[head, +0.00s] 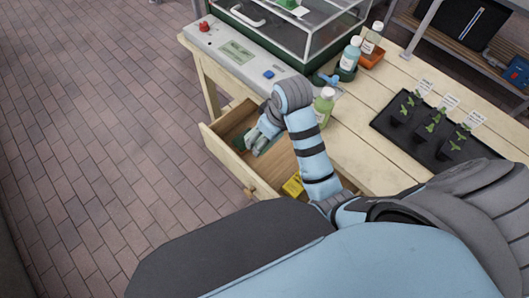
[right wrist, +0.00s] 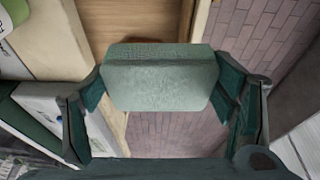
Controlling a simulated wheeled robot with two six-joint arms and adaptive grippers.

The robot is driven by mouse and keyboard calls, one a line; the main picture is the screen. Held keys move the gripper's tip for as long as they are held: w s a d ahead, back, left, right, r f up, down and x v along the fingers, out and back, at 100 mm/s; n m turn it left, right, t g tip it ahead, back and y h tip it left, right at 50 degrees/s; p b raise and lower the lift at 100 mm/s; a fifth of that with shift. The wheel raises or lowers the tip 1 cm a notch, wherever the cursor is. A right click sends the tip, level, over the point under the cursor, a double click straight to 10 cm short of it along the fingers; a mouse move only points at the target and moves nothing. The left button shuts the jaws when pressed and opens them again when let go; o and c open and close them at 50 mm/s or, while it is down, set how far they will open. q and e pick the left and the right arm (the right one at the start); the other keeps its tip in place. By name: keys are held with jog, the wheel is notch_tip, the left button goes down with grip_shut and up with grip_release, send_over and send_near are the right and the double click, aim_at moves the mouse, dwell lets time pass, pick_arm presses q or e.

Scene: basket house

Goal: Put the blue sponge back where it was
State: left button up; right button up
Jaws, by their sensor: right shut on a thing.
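My right gripper (head: 258,138) is shut on a pale blue-green sponge (right wrist: 155,85), a block with a rough top face. In the right wrist view it sits between the two fingers, one at each end. In the head view the gripper hangs by the open wooden drawer (head: 226,158) of the workbench, over its left part. The sponge is mostly hidden by the gripper there, and I cannot tell how high it is above the drawer floor. My left gripper is not in view.
A yellow item (head: 293,186) lies in the drawer's near end. On the bench (head: 365,165) stand a green bottle (head: 323,106), a clear-walled case (head: 325,45), a control panel (head: 238,52) and a black seedling tray (head: 394,136). The brick floor (head: 120,140) at left is clear.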

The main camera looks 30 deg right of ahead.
notch_tip(320, 180, down, 4)
jog(key=w+d+n+b, duration=0.1)
jog(key=d+n+b, duration=0.1)
jog(key=n+y+b, duration=0.1)
jog(key=n+b, duration=0.1)
jog(key=b, duration=0.4)
send_over(270, 165)
jog(key=f, duration=1.5)
jog(key=shift+s+d+f, duration=0.15)
jog(key=shift+s+d, duration=0.05)
jog(key=shift+d, duration=0.05)
pick_arm(q)
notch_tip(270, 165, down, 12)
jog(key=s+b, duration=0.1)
jog(key=b, duration=0.1)
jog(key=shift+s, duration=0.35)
pick_arm(e)
notch_tip(270, 165, down, 5)
jog(key=shift+s+f, duration=0.1)
jog(key=shift+f, duration=0.05)
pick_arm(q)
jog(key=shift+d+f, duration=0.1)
pick_arm(e)
jog(key=shift+f, duration=0.1)
jog(key=o, duration=1)
